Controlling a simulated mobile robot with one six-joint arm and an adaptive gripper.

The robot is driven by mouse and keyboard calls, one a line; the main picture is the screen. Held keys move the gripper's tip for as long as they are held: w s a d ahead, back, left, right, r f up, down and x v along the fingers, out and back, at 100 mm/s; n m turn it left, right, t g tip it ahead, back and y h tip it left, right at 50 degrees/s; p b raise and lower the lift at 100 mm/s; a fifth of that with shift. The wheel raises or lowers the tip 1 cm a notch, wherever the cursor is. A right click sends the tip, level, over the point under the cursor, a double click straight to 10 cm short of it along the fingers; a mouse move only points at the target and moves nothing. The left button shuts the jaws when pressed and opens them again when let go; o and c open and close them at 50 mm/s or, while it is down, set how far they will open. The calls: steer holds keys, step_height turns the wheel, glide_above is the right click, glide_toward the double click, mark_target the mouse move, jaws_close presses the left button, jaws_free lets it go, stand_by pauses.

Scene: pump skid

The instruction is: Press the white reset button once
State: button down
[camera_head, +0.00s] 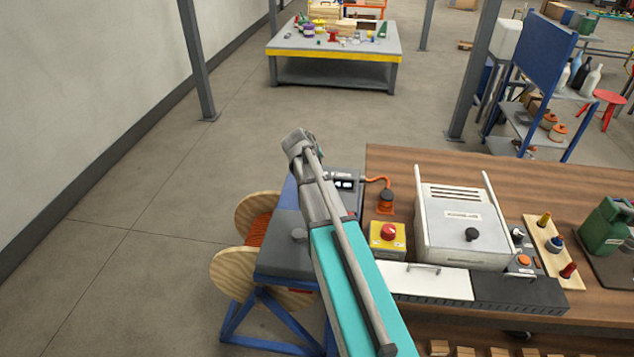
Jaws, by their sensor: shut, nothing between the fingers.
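I cannot make out the white reset button for certain. A small pale round part (517,232) sits beside the right side of the white-grey machine (462,226), too small to identify. Below it, an orange button (524,260) is on a dark panel. A yellow box with a red button (388,238) stands left of the machine. My teal and grey arm reaches up from the bottom centre to the left of the bench. I cannot pick out my gripper or its fingers.
The wooden bench (400,160) has clear wood behind the machine. A black device with an orange cable (378,180) is beside my arm. Coloured knobs stand on a wooden strip (543,240) near a green can (604,226). A cable reel (240,275) is at left.

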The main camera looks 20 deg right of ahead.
steer(key=shift+f+b, duration=2.95)
steer(key=shift+f, duration=0.3)
steer(key=shift+s+f+b, duration=0.1)
steer(key=shift+f+b, duration=0.8)
steer(key=shift+b, duration=0.05)
steer(key=shift+r, duration=0.1)
stand_by(0.5)
steer(key=shift+r+p, duration=0.85)
steer(key=shift+p, duration=0.15)
steer(key=shift+r+p, duration=2.5)
steer(key=shift+r, duration=0.1)
